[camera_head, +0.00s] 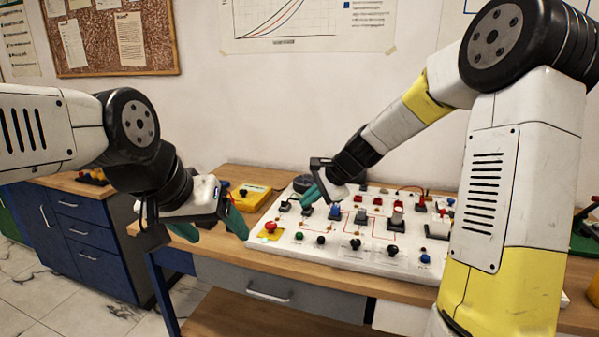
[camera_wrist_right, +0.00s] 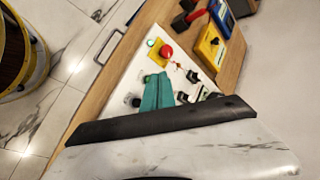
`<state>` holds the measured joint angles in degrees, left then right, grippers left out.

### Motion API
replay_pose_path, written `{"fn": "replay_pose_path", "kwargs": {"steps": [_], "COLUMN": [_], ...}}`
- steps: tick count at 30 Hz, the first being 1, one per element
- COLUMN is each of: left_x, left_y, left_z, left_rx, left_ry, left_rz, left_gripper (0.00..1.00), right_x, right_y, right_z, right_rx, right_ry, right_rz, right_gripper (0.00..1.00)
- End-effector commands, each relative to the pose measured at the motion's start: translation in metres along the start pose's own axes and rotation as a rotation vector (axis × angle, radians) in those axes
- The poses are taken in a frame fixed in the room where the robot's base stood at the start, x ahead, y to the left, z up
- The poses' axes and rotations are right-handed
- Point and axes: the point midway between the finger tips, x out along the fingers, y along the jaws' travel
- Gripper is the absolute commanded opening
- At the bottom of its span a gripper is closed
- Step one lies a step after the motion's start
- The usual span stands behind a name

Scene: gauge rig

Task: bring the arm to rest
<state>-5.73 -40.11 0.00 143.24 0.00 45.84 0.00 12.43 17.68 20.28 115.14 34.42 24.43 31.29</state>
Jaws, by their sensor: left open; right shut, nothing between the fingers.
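My left gripper (camera_head: 218,234) hangs in front of the table's left end, with its teal fingers spread apart and nothing between them. My right gripper (camera_head: 308,200) is over the left part of the white gauge panel (camera_head: 290,248), pointing down. In the right wrist view its teal fingers (camera_wrist_right: 157,92) are together and empty, seen against the panel (camera_wrist_right: 140,77). I cannot tell whether the fingertips touch the panel. My right arm crosses the right side of the head view and hides part of the panel's right end.
The panel carries a red button (camera_head: 270,227), several knobs and small blocks. A yellow meter (camera_head: 250,196) lies on the wooden table left of the panel. A blue cabinet (camera_head: 80,235) stands at the left. The table's front edge is close to my left gripper.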

Motion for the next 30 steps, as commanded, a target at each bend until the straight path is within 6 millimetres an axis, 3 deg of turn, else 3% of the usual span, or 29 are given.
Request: {"fn": "replay_pose_path", "kwargs": {"steps": [1, 6, 15, 22, 30], "left_x": [0.0, 0.0, 0.0, 0.0, 0.0], "left_y": [0.0, 0.0, 0.0, 0.0, 0.0], "left_z": [0.0, 0.0, 0.0, 0.0, 0.0], "left_rx": [0.0, 0.0, 0.0, 0.0, 0.0], "left_ry": [0.0, 0.0, 0.0, 0.0, 0.0], "left_rz": [0.0, 0.0, 0.0, 0.0, 0.0], "left_gripper": [0.74, 0.74, 0.74, 0.74, 0.74], "right_x": [-0.026, -0.096, -0.203, -0.243, -0.252], "right_y": [0.004, 0.032, 0.111, 0.165, 0.181], "right_z": [0.012, 0.041, 0.08, 0.094, 0.096], "right_rx": [-0.104, -0.416, -0.872, -1.082, -1.137], "right_ry": [0.026, 0.092, 0.192, 0.23, 0.237], "right_rz": [0.013, 0.079, 0.196, 0.256, 0.276], "right_gripper": [0.0, 0.0, 0.0, 0.0, 0.0]}}
